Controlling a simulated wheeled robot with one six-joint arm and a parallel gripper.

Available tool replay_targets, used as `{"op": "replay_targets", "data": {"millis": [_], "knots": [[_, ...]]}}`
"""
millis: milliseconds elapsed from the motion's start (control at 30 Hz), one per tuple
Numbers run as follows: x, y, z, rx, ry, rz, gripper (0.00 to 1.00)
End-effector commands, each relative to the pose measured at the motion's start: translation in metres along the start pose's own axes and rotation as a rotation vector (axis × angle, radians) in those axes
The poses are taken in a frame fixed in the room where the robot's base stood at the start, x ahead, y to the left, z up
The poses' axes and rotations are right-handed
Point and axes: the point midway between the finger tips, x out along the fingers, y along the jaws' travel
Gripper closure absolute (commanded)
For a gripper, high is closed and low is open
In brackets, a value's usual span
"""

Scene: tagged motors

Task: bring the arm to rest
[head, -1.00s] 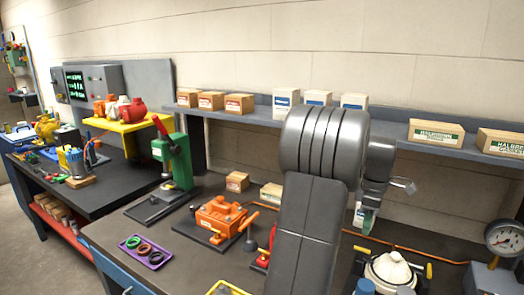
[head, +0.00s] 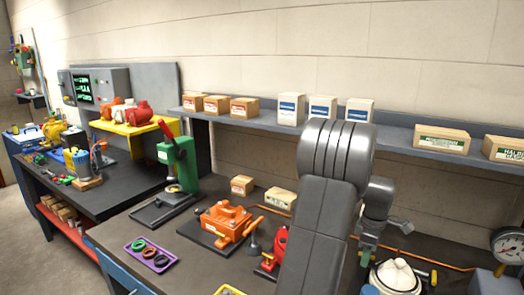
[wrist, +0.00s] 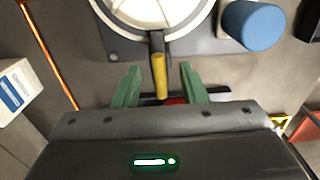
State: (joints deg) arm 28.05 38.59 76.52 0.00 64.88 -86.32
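My arm (head: 335,150) rises in front of the bench in the head view. My gripper (head: 367,252) hangs at its end with the fingers pointing down, above the back part of the bench. In the wrist view my gripper (wrist: 157,72) shows two green fingers spread apart, with nothing clasped. A yellow-tipped handle (wrist: 159,75) of a round white-topped device (wrist: 150,15) shows between the fingers. I cannot tell how far below them it lies. The same device (head: 397,276) stands just right of my gripper in the head view.
A shelf (head: 405,137) with several boxes runs along the wall behind my arm. An orange motor-like unit (head: 228,222), a green press (head: 180,165) and a purple tray (head: 152,254) stand left. A gauge (head: 508,245) is at right. A blue cylinder (wrist: 252,25) is near the device.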

Motion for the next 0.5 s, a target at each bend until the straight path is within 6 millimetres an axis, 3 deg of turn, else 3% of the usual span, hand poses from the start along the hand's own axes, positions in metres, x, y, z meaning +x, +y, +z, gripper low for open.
{"op": "replay_targets", "data": {"millis": [233,500], "knots": [[-0.016,0.001,0.000,-0.019,0.000,0.003,0.62],[-0.067,0.001,0.000,-0.019,0.000,0.005,0.62]]}}
